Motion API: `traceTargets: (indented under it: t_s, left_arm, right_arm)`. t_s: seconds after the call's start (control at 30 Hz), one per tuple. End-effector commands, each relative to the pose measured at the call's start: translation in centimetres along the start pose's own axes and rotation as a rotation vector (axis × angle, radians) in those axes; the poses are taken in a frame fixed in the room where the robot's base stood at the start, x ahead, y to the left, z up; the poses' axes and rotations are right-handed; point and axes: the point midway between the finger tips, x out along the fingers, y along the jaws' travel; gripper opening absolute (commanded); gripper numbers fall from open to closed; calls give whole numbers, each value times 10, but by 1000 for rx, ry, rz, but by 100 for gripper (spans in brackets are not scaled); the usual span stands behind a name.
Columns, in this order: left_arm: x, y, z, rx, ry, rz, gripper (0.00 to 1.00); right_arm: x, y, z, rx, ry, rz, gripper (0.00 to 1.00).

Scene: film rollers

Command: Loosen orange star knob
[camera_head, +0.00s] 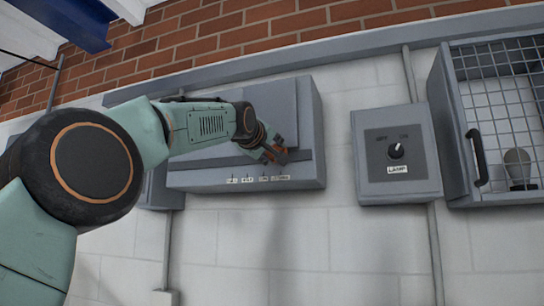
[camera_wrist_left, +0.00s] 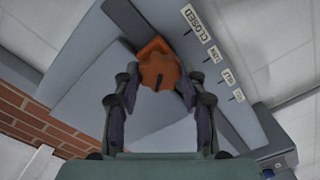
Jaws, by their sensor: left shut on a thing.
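The orange star knob (camera_wrist_left: 158,72) sits on the face of a grey wall box (camera_head: 309,130), beside a row of small labels, one reading CLOSED (camera_wrist_left: 198,24). A dark mark or slot shows on the knob. My left gripper (camera_head: 274,152) reaches the box's lower right front from the left. In the left wrist view its two dark fingers (camera_wrist_left: 160,92) are shut on the knob, one on each side. In the head view the gripper mostly hides the knob. My right gripper is not in view.
Right of the box is a grey switch box (camera_head: 400,182) with a black rotary knob (camera_head: 396,151) and a small label. Farther right is a mesh-fronted cabinet (camera_head: 440,110) with a black handle (camera_head: 477,158) and a bulb (camera_head: 517,165) behind the mesh.

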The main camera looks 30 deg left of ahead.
Motion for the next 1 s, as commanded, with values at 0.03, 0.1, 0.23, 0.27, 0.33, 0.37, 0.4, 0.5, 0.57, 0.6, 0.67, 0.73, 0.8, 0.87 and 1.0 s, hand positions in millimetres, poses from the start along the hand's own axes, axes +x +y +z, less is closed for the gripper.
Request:
traceTargets:
  t_s: [0.03, 0.1, 0.23, 0.27, 0.33, 0.37, 0.4, 0.5, 0.57, 0.6, 0.67, 0.73, 0.8, 0.87, 1.0]
  left_arm:
    - [1, -2, 2, -43, -3, -3, 10]
    - [1, -3, 3, -110, -4, -5, 10]
    - [1, -3, 2, -233, -3, -4, 10]
    - [1, -3, 2, -261, -3, -5, 10]
    - [1, -3, 2, -328, -3, -5, 10]
    - [1, -3, 3, -357, -3, -6, 10]
    - [1, -3, 3, -394, -4, -6, 10]
    - [1, -3, 2, -488, -3, -6, 10]
    - [1, -3, 2, -542, -3, -6, 10]
    - [1, -3, 2, -578, -3, -6, 10]
    - [1, -3, 3, -629, -3, -7, 10]
    - [1, -3, 3, -686, -3, -7, 10]
    - [1, -3, 3, -737, -3, -7, 10]
    - [1, -4, 3, -777, -3, -7, 10]
    - [1, -4, 3, -854, -3, -8, 10]
  right_arm:
    - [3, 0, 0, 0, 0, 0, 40]
    - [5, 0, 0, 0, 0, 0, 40]
    - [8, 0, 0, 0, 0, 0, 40]
    - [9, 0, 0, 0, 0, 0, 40]
    - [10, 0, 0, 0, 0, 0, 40]
    - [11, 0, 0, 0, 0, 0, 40]
    - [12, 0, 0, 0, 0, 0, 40]
    - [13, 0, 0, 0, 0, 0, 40]
    - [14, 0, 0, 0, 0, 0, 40]
    - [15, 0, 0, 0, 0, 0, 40]
    - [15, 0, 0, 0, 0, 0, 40]
    - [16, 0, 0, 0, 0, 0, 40]
    - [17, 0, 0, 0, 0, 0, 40]
    - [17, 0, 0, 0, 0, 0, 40]
    - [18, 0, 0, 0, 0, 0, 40]
